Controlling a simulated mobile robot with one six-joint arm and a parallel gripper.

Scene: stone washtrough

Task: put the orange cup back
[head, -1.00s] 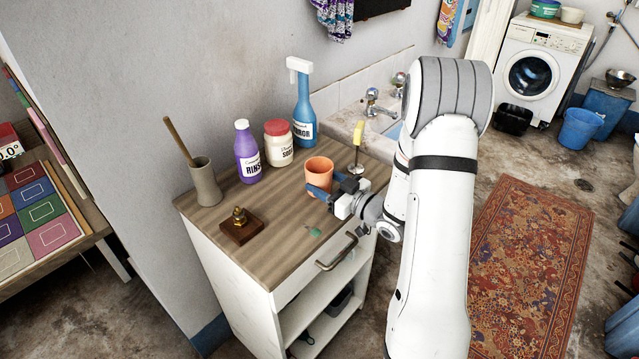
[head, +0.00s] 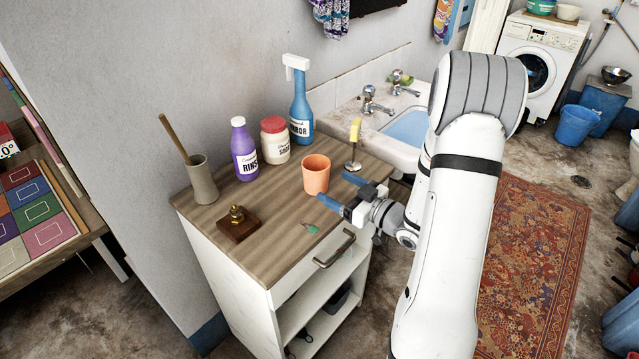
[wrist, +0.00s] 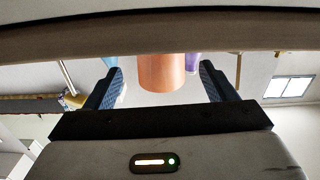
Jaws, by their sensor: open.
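The orange cup (head: 316,174) stands upright on the wooden top of a small white cabinet (head: 268,247), near its right side. My gripper (head: 340,190) is open and empty, just to the right and front of the cup, its blue fingers pointing toward it. In the wrist view the cup (wrist: 162,72) shows ahead, between the two spread fingers (wrist: 160,90) and apart from them.
A purple bottle (head: 244,152), a jar with a red lid (head: 275,141) and a blue spray bottle (head: 301,105) stand behind the cup. A yellow-topped metal stand (head: 354,145) is close on its right. A brass piece on a wood block (head: 238,223) and a grey pot (head: 202,181) stand left.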

